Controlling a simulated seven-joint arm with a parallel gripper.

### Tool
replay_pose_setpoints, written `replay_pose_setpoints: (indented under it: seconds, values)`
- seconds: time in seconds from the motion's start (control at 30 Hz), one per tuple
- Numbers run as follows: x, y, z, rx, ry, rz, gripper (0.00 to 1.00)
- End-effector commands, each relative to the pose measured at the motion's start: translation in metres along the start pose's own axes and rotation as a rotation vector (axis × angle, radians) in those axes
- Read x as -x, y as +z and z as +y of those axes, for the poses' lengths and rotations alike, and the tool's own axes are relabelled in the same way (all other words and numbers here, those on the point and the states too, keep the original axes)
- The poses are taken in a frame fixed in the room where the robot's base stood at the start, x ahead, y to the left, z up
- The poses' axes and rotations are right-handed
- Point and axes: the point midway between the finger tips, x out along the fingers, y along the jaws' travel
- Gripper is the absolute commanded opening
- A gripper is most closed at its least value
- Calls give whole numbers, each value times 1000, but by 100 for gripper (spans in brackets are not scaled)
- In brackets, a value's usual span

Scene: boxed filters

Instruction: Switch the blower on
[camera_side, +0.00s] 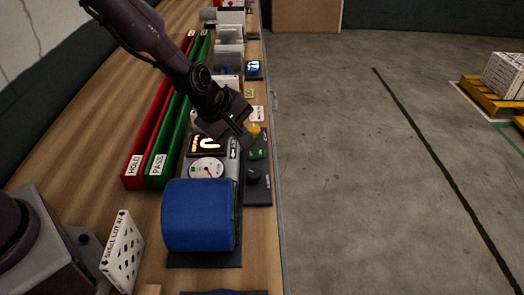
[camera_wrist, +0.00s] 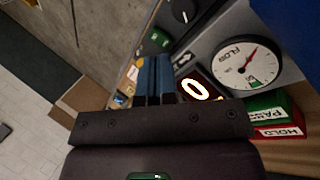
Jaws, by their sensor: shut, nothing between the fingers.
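The blower rig has a blue drum (camera_side: 198,215), a white round dial (camera_side: 206,168) with a red needle, and a lit display (camera_side: 207,144). Beside it a dark control panel (camera_side: 262,193) carries a black knob (camera_side: 253,175), a green control (camera_side: 257,153) and a yellow one (camera_side: 254,130). My gripper (camera_side: 247,143) is shut and empty, its tips close to the green control; contact cannot be told. In the wrist view my blue-grey fingertips (camera_wrist: 154,72) are together. The dial (camera_wrist: 246,68), the display (camera_wrist: 196,90) reading 0 and the black knob (camera_wrist: 184,10) show there.
A red HOLD channel (camera_side: 134,167) and a green PASS channel (camera_side: 157,167) run along the bench to the left. Other boxes and a small screen (camera_side: 253,68) are farther back.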

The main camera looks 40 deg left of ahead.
Motion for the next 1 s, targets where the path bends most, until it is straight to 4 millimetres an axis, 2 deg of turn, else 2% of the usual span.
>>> replay_pose_setpoints:
  seconds: [0.03, 0.1, 0.2, 0.4, 0.6, 1.0]
  values:
    - [-19, -4, 3, 141, 33, 26, 0]
    - [-36, -11, 12, 346, 102, 59, 0]
    - [-49, -22, 29, 618, 223, 87, 0]
    - [-39, -40, 64, 1011, 448, 67, 0]
    - [-35, -46, 70, 1157, 513, 41, 0]
    - [-36, -46, 70, 1170, 510, 37, 0]
